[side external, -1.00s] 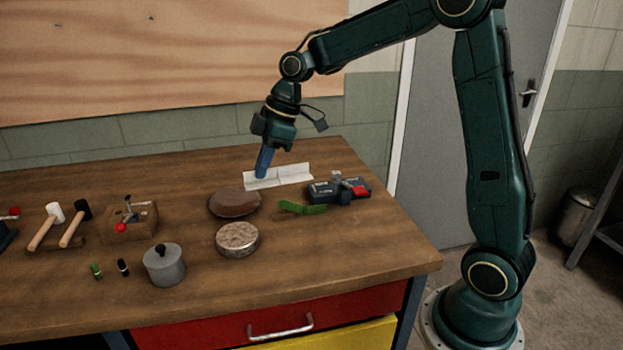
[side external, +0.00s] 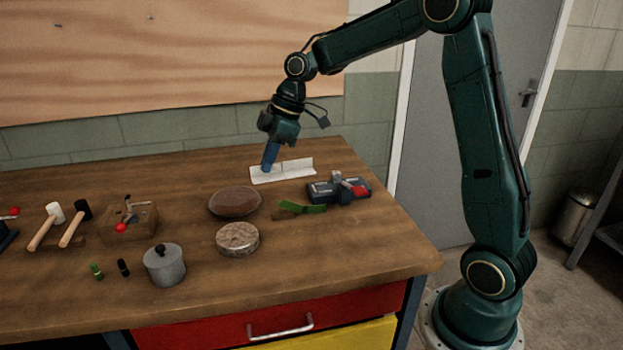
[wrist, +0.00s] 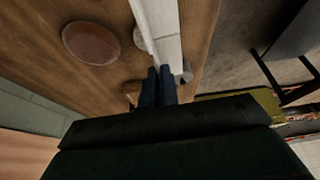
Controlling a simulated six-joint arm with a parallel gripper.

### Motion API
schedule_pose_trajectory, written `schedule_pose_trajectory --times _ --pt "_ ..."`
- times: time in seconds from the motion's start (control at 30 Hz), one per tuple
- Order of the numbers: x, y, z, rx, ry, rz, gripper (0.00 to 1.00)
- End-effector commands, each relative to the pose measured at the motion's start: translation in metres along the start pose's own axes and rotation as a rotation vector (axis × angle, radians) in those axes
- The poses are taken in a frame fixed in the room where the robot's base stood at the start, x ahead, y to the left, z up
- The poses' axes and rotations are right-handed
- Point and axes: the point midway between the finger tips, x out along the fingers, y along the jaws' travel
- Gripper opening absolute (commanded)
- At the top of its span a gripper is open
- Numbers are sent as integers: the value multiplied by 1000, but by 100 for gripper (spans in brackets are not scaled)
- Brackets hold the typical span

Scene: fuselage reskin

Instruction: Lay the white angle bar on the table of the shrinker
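The white angle bar (side external: 290,172) is near the back of the wooden bench, with one flange standing up. My gripper (side external: 267,168) has its blue fingers on the bar's left part. In the wrist view the fingers (wrist: 157,85) are close together on the edge of the bar (wrist: 167,25), so my gripper is shut on it. The bar looks at or just above the bench top; the gap is hard to judge. A dark device with a red-ended lever (side external: 340,188), which may be the shrinker, stands just right and in front of the bar.
A brown round pad (side external: 234,202), a pale-topped disc (side external: 238,238) and a green-handled tool (side external: 302,208) lie in front of the bar. A lidded grey pot (side external: 164,265), a wooden block with a red-knobbed lever (side external: 132,222) and mallets are further left. The back left bench is clear.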

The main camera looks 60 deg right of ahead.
Motion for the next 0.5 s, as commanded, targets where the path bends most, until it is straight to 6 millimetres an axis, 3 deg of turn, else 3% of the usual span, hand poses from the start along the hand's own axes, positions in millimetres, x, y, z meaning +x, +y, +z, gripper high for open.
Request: schedule_pose_trajectory --times 0.27,0.5 --pt "3 67 60 35 -4 11 0" --pt "4 118 127 60 -4 21 0"
